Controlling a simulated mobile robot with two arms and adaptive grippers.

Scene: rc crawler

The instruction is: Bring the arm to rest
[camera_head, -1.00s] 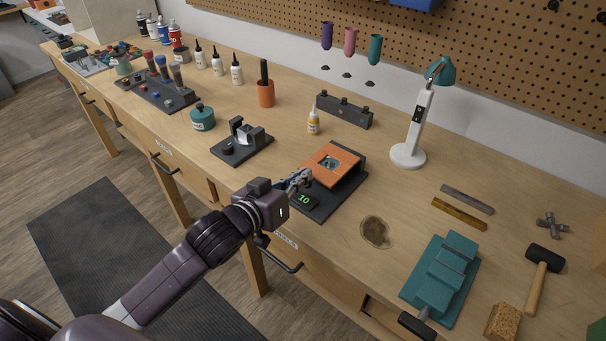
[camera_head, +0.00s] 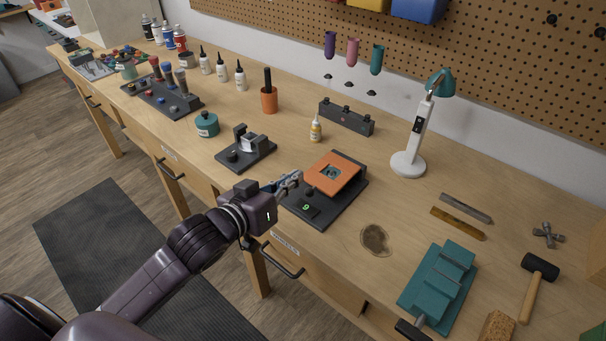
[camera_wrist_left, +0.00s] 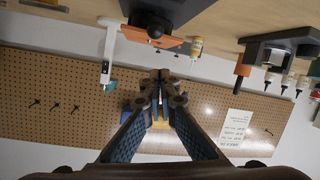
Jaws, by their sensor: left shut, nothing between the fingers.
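My left arm comes in from the lower left in the head view. Its gripper (camera_head: 290,182) is shut and empty, at the front edge of the workbench (camera_head: 400,200), beside the near left corner of a black device with an orange plate (camera_head: 333,173). In the left wrist view the two fingers of my gripper (camera_wrist_left: 160,78) meet at their tips with nothing between them. That view shows the bench upside down, with the orange plate (camera_wrist_left: 170,41) beyond the fingers. My right gripper is in neither view.
A black stand (camera_head: 246,150) and a yellow-labelled bottle (camera_head: 315,130) stand behind the gripper. A white lamp (camera_head: 410,160), a teal vise (camera_head: 440,285) and a mallet (camera_head: 535,285) are to the right. Drawer handles (camera_head: 283,263) stick out below the bench edge. Floor shows at left.

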